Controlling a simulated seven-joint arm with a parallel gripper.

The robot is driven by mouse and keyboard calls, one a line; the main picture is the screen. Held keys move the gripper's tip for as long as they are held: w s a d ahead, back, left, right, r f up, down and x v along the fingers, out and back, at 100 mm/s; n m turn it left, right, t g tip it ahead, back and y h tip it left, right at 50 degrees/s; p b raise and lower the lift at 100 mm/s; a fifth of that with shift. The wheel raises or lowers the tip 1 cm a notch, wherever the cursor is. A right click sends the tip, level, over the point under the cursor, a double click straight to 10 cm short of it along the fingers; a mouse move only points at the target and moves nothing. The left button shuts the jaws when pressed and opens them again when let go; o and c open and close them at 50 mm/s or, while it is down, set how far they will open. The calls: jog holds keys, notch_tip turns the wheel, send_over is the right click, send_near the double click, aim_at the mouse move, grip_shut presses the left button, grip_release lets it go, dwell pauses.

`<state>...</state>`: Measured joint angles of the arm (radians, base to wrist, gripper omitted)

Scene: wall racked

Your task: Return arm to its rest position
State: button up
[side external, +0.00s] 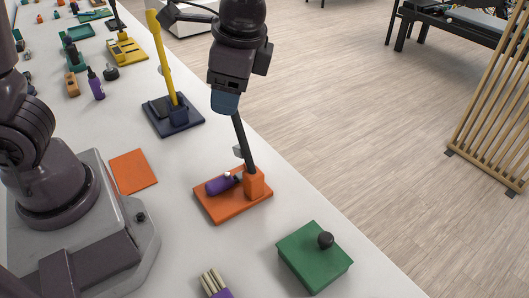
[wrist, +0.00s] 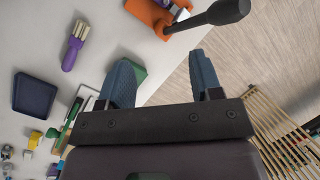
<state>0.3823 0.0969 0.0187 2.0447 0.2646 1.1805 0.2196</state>
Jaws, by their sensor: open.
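My gripper (side external: 225,103) hangs above the table, pointing down, with its blue fingers spread and nothing between them in the wrist view (wrist: 164,75). In the side view it overlaps the upper end of a dark post that rises from an orange base (side external: 213,209). I cannot tell from that view whether they touch. In the wrist view the dark rod with a thick end (wrist: 222,13) lies beyond the fingertips, apart from them. A purple item (side external: 221,185) lies on the orange base.
A green block with a black knob (side external: 311,262) sits near the table's front. A yellow post (side external: 163,60) stands on a dark blue base (side external: 192,121). An orange sheet (side external: 132,172) lies flat. A purple-handled brush (wrist: 73,47) lies on the table. Wooden slats (side external: 495,105) stand on the floor.

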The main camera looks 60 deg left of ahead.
jog(key=s+a+r+n+t+h, duration=0.3)
jog(key=s+a+r+n+t, duration=0.3)
jog(key=s+n, duration=0.2)
jog(key=shift+s+a+r, duration=0.35)
jog(key=shift+s+r, duration=0.05)
jog(key=shift+s, duration=0.35)
